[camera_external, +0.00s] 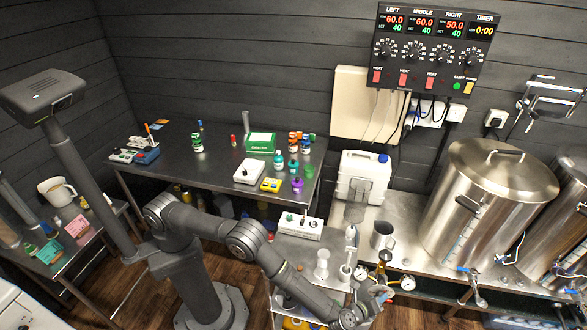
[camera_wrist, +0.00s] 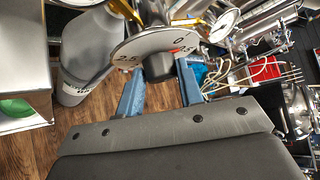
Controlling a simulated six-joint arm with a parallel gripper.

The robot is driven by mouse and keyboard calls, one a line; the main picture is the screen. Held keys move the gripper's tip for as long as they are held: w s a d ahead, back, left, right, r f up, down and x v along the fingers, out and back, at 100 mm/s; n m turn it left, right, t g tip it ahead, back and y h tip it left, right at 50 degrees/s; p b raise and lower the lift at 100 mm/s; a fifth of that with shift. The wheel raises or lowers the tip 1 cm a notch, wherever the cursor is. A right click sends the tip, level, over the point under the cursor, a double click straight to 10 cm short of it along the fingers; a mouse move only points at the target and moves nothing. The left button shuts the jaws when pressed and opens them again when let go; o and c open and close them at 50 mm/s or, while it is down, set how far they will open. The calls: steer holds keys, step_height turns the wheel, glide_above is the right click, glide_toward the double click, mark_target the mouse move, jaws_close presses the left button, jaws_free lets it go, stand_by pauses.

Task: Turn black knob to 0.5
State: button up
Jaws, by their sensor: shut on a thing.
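The black knob (camera_wrist: 157,66) sits at the middle of a white dial plate (camera_wrist: 128,46) in the wrist view. The plate shows 2.5 at left and 0 at upper right, with a red mark near its right edge; other figures are partly hidden. My gripper (camera_wrist: 160,82) has blue fingers on either side of the knob and is shut on it. The knob's exact setting cannot be read. In the external view my gripper (camera_external: 380,293) is at the gauge assembly by the steel bench; the knob is too small to make out there.
Round gauges (camera_wrist: 223,22) (camera_external: 407,283) stand close to my gripper. A grey bottle (camera_wrist: 85,55) is at left in the wrist view. A steel jug (camera_external: 382,236) and large kettle (camera_external: 488,205) stand on the bench. The wall control box (camera_external: 433,48) has several other knobs.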

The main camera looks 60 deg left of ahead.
steer(key=shift+w+d+r+m+g+y, duration=0.15)
steer(key=shift+m+g+y, duration=0.25)
steer(key=shift+g, duration=0.3)
steer(key=shift+d+r+m+g+y, duration=0.1)
steer(key=shift+m+g+y, duration=0.2)
steer(key=shift+m+g, duration=0.3)
steer(key=o, duration=1)
steer(key=shift+c, duration=0.2)
steer(key=shift+a, duration=0.1)
steer(key=v, duration=1.7)
steer(key=shift+d+r, duration=0.2)
steer(key=shift+r, duration=0.05)
steer(key=x, duration=1.7)
steer(key=shift+a+f, duration=0.2)
steer(key=shift+f, duration=0.05)
